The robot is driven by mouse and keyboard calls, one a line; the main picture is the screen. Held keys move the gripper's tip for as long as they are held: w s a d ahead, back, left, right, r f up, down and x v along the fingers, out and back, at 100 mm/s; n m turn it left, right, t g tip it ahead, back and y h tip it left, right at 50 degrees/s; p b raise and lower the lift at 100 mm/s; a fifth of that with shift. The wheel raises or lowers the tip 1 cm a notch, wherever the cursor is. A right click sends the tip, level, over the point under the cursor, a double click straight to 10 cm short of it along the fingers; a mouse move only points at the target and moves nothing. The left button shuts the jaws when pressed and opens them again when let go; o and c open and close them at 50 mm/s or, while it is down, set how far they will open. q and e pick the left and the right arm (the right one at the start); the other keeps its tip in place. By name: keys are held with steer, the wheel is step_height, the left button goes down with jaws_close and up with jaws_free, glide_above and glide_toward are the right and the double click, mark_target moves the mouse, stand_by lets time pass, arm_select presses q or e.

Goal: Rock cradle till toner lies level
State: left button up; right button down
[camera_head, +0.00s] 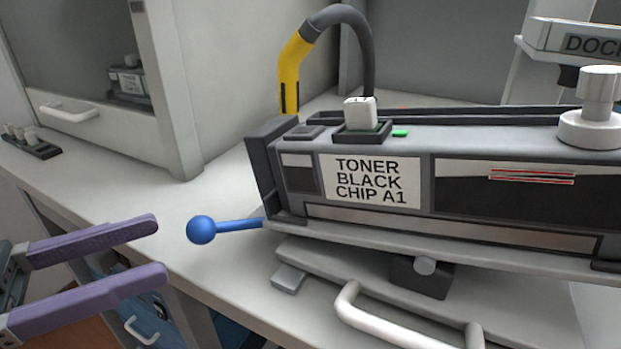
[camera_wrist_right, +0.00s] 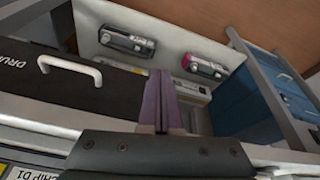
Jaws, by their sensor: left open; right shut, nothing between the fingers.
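The toner cartridge (camera_head: 470,140), labelled TONER BLACK CHIP A1, lies in the grey cradle (camera_head: 400,238) on the bench in the head view. Its dark window (camera_head: 475,190) shows thin red lines in the upper part. A blue ball-ended lever (camera_head: 201,229) sticks out left from the cradle's end. My left gripper (camera_head: 160,250) is open and empty at the lower left, its purple fingers pointing toward the blue ball but apart from it. My right gripper (camera_wrist_right: 160,102) is shut and empty in the right wrist view; the head view does not show it.
A white handle (camera_head: 395,322) is in front below the cradle. A yellow-and-black hose (camera_head: 292,75) arches behind. A glass-fronted cabinet (camera_head: 65,110) stands at the back left. In the wrist view, a black drum unit (camera_wrist_right: 70,100) is at left, with two cartridges (camera_wrist_right: 125,42) beyond.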

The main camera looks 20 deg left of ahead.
mark_target(199, 227)
arm_select(q)
steer(key=b+x, duration=0.1)
steer(key=x, duration=0.5)
steer(key=shift+w, duration=0.1)
steer(key=shift+c, duration=0.2)
jaws_close()
steer(key=shift+r, duration=0.1)
stand_by(1.0)
